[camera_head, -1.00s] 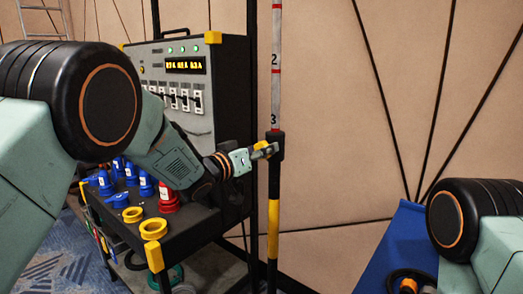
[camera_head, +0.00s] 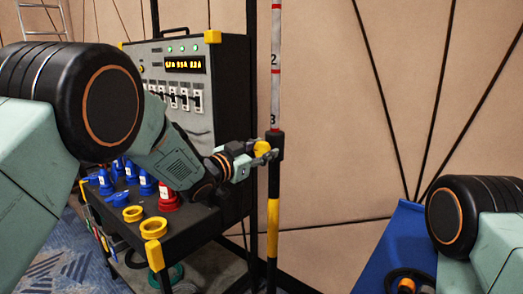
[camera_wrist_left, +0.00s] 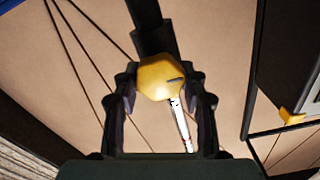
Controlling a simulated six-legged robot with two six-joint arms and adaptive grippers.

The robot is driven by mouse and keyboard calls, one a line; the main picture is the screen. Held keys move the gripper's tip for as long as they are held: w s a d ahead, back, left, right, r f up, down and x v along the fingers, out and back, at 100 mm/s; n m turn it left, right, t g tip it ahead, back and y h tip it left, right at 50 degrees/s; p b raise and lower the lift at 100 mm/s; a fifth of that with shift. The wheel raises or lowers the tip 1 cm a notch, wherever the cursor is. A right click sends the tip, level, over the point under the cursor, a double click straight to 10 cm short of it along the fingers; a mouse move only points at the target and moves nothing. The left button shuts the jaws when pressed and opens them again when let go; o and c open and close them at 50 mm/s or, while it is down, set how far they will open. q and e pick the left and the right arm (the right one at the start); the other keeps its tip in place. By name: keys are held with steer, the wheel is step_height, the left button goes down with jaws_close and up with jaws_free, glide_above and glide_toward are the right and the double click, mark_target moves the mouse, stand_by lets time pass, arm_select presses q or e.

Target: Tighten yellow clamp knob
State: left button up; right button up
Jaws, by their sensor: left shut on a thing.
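The yellow clamp knob (camera_head: 262,148) sits at the black collar of the upright pole (camera_head: 274,207). My left gripper (camera_head: 264,151) reaches it from the left and is shut on it. In the left wrist view the yellow knob (camera_wrist_left: 160,78) is between the two dark fingers (camera_wrist_left: 160,95), with a dark slot mark on its face. The black pole section and the white marked section show behind it. My right arm shows at the right edge of the head view, and its gripper is out of view.
A black cart (camera_head: 190,224) at left carries blue and red connectors and yellow rings (camera_head: 133,213). A control panel (camera_head: 180,85) with a lit display stands behind it. A blue surface (camera_head: 392,246) with a dark ring is at lower right.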

arm_select(q)
steer(key=shift+r+m, duration=0.1)
steer(key=shift+m, duration=0.4)
steer(key=o, duration=1.2)
steer(key=shift+c, duration=0.2)
steer(key=v, duration=1.2)
